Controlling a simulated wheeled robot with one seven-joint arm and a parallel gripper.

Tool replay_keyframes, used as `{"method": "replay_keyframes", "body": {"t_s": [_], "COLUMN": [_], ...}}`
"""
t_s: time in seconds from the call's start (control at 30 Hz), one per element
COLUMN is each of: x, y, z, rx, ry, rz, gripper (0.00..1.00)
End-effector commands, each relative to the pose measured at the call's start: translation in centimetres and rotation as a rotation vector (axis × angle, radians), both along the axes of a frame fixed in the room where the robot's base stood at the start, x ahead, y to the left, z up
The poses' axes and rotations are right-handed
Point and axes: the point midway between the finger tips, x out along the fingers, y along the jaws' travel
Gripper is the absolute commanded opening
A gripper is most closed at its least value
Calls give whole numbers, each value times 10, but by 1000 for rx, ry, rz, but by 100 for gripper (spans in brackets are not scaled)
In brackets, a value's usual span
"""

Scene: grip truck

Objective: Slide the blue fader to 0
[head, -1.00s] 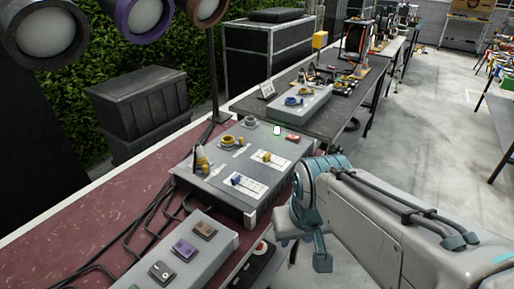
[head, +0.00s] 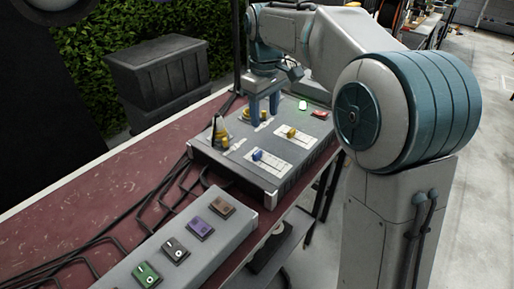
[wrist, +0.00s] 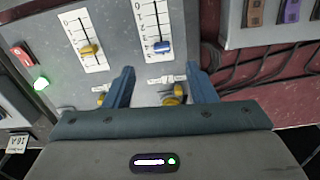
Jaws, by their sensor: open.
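The blue fader (head: 257,155) sits on a white scale plate on the grey console (head: 232,166). In the wrist view the blue fader (wrist: 162,47) is near the lower end of its slot, with the 0 mark at the plate's upper end. My gripper (head: 264,104) points down over the far part of the console, beyond the blue fader. Its two blue fingers are open and empty; in the wrist view the gripper (wrist: 161,82) has the fader ahead of it, between the lines of the fingers and apart from them.
A yellow fader (wrist: 90,50) is on a neighbouring plate. Yellow knobs (wrist: 174,95) lie near the fingers. A red button (head: 319,114) and a lit green light (head: 303,104) are at the far right. A button box (head: 180,245) stands in front; black cables lie left.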

Motion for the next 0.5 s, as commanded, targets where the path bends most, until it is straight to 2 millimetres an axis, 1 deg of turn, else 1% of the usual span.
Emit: {"method": "replay_keyframes", "body": {"t_s": [0.03, 0.1, 0.27, 0.37, 0.5], "x": [8, 14, 19, 19, 18], "y": [7, 13, 19, 19, 18], "z": [-4, -4, -10, -21, -48], "rx": [1, 2, 4, 3, 2], "ry": [9, 16, 25, 28, 28], "rz": [29, 56, 83, 83, 83], "gripper": [51, 51, 51, 51, 51]}}
